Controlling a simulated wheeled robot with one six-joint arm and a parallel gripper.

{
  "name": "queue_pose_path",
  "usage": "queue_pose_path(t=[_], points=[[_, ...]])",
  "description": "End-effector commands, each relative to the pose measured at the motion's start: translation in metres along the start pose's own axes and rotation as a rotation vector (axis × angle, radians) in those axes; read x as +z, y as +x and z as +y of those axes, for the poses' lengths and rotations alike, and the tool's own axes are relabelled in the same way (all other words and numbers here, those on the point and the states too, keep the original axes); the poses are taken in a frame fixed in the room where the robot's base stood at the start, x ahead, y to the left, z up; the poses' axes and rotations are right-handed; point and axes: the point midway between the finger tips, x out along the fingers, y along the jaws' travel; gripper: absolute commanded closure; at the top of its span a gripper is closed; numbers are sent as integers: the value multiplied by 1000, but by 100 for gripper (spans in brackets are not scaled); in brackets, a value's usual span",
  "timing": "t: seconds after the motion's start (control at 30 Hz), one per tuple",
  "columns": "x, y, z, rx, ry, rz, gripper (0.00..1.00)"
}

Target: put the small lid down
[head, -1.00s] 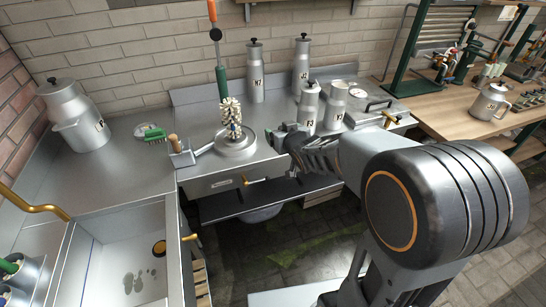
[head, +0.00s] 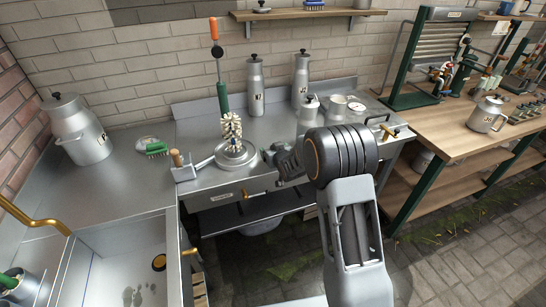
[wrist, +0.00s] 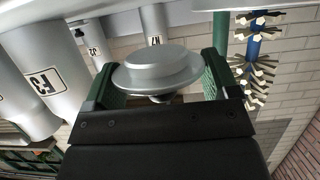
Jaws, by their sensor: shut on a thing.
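My gripper (wrist: 160,78) has green fingers and is shut on the small lid (wrist: 155,66), a round grey metal disc with a raised cap, in the wrist view. In the head view my gripper (head: 278,155) is over the front edge of the steel counter (head: 120,185). It is right of the round metal base with the bristled brush rod. The lid cannot be made out there.
The brush rod (head: 231,126) stands upright on its round base (head: 236,153). Two tall cans (head: 255,85) (head: 300,80) stand behind. A green brush (head: 156,149) and a large churn (head: 85,135) are at left. The sink (head: 120,250) is front left, the wooden bench (head: 455,125) right.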

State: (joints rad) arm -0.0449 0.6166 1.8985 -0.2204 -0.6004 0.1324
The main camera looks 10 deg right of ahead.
Motion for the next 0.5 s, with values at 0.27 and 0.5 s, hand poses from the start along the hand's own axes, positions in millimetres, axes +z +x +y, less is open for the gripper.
queue_pose_path(t=[0.27, 0.5], points=[[11, 16, 1, 0, 0, -2, 43], [35, 23, 1, 0, 0, -1, 43]])
